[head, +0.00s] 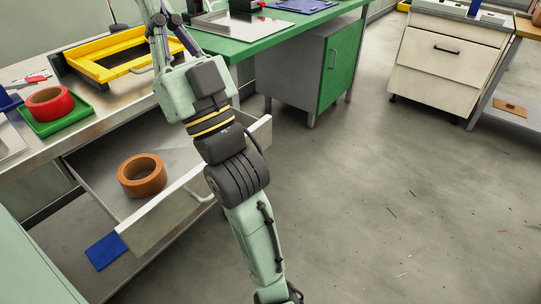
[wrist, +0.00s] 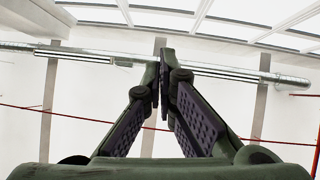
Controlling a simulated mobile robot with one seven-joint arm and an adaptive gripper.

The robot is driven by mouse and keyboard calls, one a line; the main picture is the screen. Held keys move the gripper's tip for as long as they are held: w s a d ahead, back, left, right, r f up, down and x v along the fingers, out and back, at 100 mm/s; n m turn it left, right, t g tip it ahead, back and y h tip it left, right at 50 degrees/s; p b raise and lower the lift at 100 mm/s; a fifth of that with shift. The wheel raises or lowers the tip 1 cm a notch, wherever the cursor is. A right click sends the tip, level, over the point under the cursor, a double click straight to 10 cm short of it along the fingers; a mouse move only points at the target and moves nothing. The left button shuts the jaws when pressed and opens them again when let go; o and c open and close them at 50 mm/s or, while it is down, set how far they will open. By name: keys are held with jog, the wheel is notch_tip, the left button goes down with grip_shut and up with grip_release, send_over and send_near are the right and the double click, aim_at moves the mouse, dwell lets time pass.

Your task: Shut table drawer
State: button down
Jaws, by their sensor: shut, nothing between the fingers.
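The table drawer (head: 160,225) stands pulled out from under the steel-topped table (head: 112,118) at the left of the head view. A brown tape roll (head: 142,188) lies inside it. Its pale front has a bar handle (head: 199,196), partly hidden by my arm. My arm crosses in front of the drawer and rises past the top edge of the head view, so my gripper is outside that view. In the wrist view my gripper (wrist: 163,80) points up at the ceiling, with its fingertips together and nothing between them.
On the table are a red tape roll (head: 48,111) in a green tray (head: 62,127) and a yellow frame-like tray (head: 118,41). A green bench (head: 258,45) stands behind, and a white drawer cabinet (head: 440,65) is at right. The floor between is open.

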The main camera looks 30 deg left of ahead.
jog(key=w+f+m+t+h, duration=0.3)
jog(key=w+f+m+h, duration=0.35)
jog(key=w+f, duration=0.45)
jog(key=w+d+f+m+g+h, duration=0.35)
jog(key=w+f+m, duration=0.3)
jog(key=f, duration=0.55)
jog(key=s+d+f+m+g, duration=0.2)
jog(key=d+f, duration=0.4)
jog(key=s+d+f+m+g, duration=0.1)
jog(key=s+d+f+g, duration=0.15)
jog(key=d+f, duration=0.4)
jog(key=w+a+p, duration=0.2)
jog(key=a, duration=1.2)
jog(key=shift+p, duration=0.35)
jog(key=shift+a, duration=0.1)
